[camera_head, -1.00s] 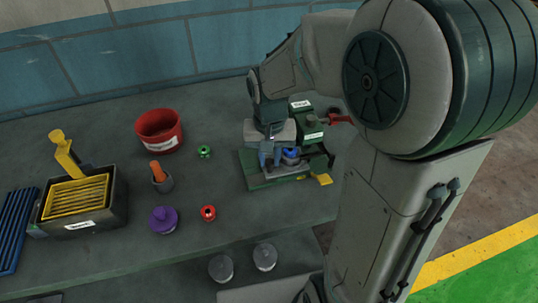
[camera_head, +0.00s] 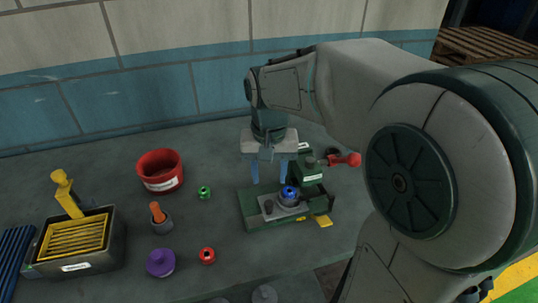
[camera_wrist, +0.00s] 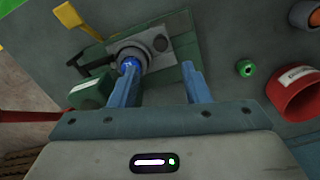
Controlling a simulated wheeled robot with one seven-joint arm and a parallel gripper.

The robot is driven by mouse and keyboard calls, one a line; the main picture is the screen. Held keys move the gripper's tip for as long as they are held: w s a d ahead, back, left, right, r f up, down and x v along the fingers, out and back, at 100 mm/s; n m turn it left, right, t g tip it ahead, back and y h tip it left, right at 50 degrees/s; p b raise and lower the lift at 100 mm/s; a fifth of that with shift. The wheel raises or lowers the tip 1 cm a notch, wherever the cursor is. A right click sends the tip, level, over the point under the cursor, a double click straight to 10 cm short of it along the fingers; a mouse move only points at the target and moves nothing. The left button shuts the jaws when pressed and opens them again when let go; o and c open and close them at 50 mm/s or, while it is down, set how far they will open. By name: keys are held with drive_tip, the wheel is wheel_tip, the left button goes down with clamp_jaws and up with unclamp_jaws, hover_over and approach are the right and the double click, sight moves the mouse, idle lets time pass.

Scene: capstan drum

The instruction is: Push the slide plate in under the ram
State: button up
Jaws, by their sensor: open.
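The press has a green base (camera_head: 252,215) and a green head (camera_head: 312,172). The slide plate (camera_head: 284,212) is a grey plate on that base, in front of the head, with a dark knob (camera_head: 268,206) at its left end. A blue part (camera_head: 289,192) sits in a round grey holder on the plate; it also shows in the wrist view (camera_wrist: 130,64). The ram cannot be made out. My gripper (camera_head: 270,174) is open and empty, pointing down above and behind the plate. In the wrist view its blue fingers (camera_wrist: 160,78) are apart, one overlapping the blue part's edge.
A red-handled lever (camera_head: 345,160) sticks out right of the press. A yellow tab (camera_head: 321,221) lies at its front right. Left are a green ring (camera_head: 204,192), red bin (camera_head: 160,172), orange-topped part (camera_head: 157,213), purple part (camera_head: 160,263) and red ring (camera_head: 207,256).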

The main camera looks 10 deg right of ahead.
wheel_tip(320, 180, up, 5)
drive_tip(key=shift+r, duration=0.1)
